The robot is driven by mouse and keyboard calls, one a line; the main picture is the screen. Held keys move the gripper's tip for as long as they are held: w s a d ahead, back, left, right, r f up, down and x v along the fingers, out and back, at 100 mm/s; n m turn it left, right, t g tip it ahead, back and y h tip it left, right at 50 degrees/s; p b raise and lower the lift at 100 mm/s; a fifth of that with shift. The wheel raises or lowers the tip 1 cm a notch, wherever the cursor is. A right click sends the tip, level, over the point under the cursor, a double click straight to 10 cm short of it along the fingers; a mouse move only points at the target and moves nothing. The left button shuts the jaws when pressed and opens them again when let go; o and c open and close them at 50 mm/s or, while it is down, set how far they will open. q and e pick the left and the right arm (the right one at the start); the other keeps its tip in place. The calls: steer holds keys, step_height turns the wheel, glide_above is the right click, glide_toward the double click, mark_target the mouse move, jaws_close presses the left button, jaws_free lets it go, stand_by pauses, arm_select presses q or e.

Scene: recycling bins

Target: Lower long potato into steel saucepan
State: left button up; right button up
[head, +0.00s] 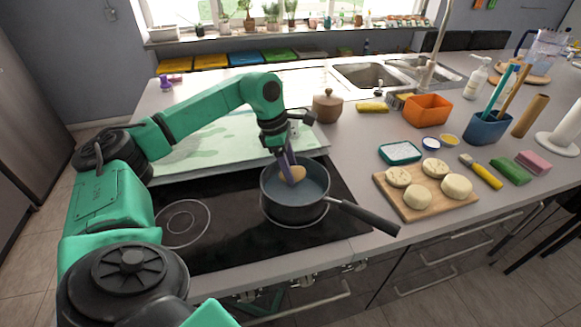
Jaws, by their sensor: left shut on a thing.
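The steel saucepan (283,215) is dark grey and stands on the black cooktop, its handle pointing to the lower right. My left gripper (289,170) points down into the pan's mouth and is shut on the long potato (295,176), a tan oblong piece. The potato is at the far inner part of the pan, around rim height or just below. I cannot tell whether it touches the pan's bottom. The fingers partly hide the potato. My right gripper is not in view.
A wooden board (392,203) with several pale round pieces lies right of the pan. A lidded brown jar (327,107) stands behind it. The pan handle (365,217) reaches past the cooktop's edge. The cooktop's left side (222,232) is free.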

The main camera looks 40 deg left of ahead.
mark_target(290, 189)
arm_select(q)
steer(key=shift+f+b, duration=1.6)
steer(key=shift+f, duration=0.6)
stand_by(0.7)
steer(key=o, duration=1.5)
steer(key=v, duration=1.4)
steer(key=shift+r, duration=0.3)
